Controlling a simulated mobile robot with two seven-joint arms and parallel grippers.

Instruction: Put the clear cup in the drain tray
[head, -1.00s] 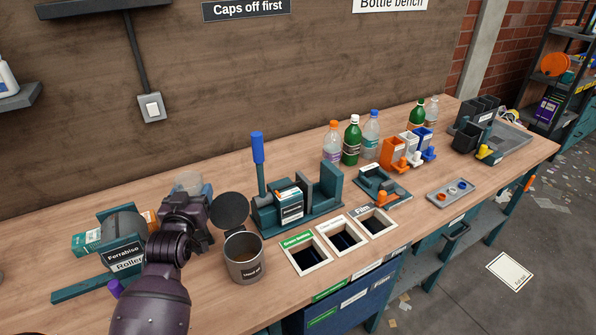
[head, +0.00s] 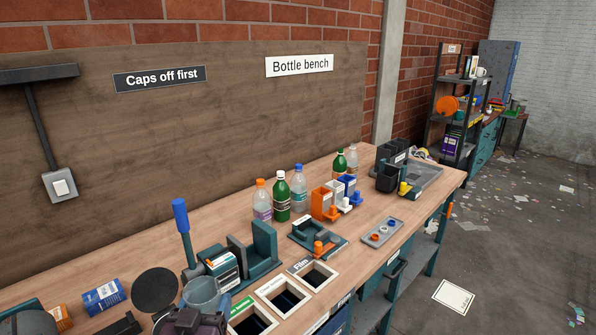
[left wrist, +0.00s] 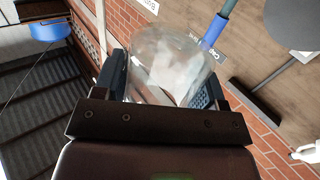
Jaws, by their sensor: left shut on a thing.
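The clear cup (head: 203,291) is held by my left gripper (head: 198,318) at the bottom of the head view, in front of the blue-handled press. In the left wrist view the cup (left wrist: 170,62) sits between the two fingers, which are shut on it. It is see-through and looks empty. A wide grey tray (head: 428,179), which appears to be the drain tray, lies at the far right end of the bench, well away from the cup. Dark containers stand at its left side. My right gripper is not in view.
The blue-handled press (head: 182,222), framed bench openings (head: 283,296), several bottles (head: 281,198), orange, white and blue holders (head: 324,203) and a small cap tray (head: 382,233) stand between cup and grey tray. A round dark lid (head: 155,283) stands up beside the cup.

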